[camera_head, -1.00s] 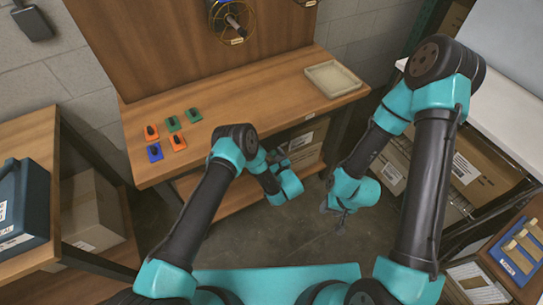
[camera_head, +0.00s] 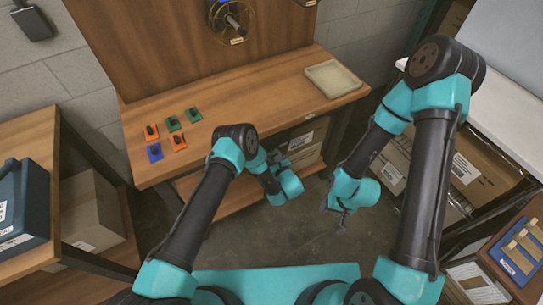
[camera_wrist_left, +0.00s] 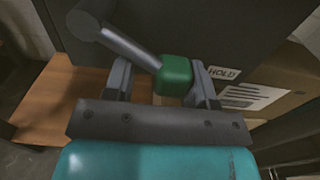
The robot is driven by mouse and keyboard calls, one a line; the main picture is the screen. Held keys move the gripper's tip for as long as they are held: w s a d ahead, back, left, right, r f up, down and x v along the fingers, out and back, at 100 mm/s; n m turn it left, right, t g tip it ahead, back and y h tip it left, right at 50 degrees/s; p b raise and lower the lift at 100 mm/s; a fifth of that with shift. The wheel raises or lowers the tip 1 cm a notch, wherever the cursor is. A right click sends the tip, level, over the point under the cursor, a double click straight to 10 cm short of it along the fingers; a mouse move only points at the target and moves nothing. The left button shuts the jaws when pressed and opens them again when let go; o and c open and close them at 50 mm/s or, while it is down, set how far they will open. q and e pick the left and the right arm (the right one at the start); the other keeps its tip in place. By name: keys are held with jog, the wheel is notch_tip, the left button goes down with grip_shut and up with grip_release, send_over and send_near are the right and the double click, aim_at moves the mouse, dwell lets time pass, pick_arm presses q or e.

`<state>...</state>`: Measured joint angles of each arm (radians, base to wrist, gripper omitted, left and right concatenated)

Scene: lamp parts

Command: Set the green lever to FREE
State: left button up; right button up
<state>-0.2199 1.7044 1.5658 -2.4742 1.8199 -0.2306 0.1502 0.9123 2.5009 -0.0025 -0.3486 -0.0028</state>
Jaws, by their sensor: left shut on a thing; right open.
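In the left wrist view, the lever's green knob (camera_wrist_left: 175,76) sits on a grey rod (camera_wrist_left: 130,46) that slants down to the right from a round pivot at the upper left. My left gripper (camera_wrist_left: 162,82) is shut on the green knob, with a finger on each side. A white label reading HOLD (camera_wrist_left: 222,73) is just right of the knob; no FREE label shows. In the head view my left gripper (camera_head: 277,163) is at the bench's front edge, and the lever cannot be made out there. My right gripper (camera_head: 341,224) is open and empty above the floor.
Orange, green and blue parts with black tops (camera_head: 168,134) stand on the left of the wooden bench (camera_head: 250,103). A beige tray (camera_head: 333,78) lies at its right. Cardboard boxes (camera_head: 302,143) are below the bench. A labelled carton (camera_wrist_left: 262,93) is right of the lever.

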aim_at(270, 143)
pick_arm(q)
jog(key=shift+w+d+r, duration=0.1)
jog(key=shift+r, duration=0.25)
jog(key=n, duration=0.1)
jog(key=r+n, duration=0.1)
jog(key=n, duration=0.1)
jog(key=shift+w+d+r, duration=0.2)
jog(key=shift+d+r, duration=0.1)
jog(key=shift+d, duration=0.1)
jog(key=shift+w+d+r+n, duration=0.1)
jog(key=shift+r+n, duration=0.4)
jog(key=shift+n, duration=0.5)
jog(key=shift+d+r+n, duration=0.1)
jog(key=shift+r+n, duration=0.4)
jog(key=shift+n, duration=0.5)
jog(key=o, duration=1.2)
jog(key=shift+a, duration=0.15)
jog(key=shift+o, duration=0.4)
jog(key=shift+f, duration=0.1)
jog(key=shift+s, duration=0.2)
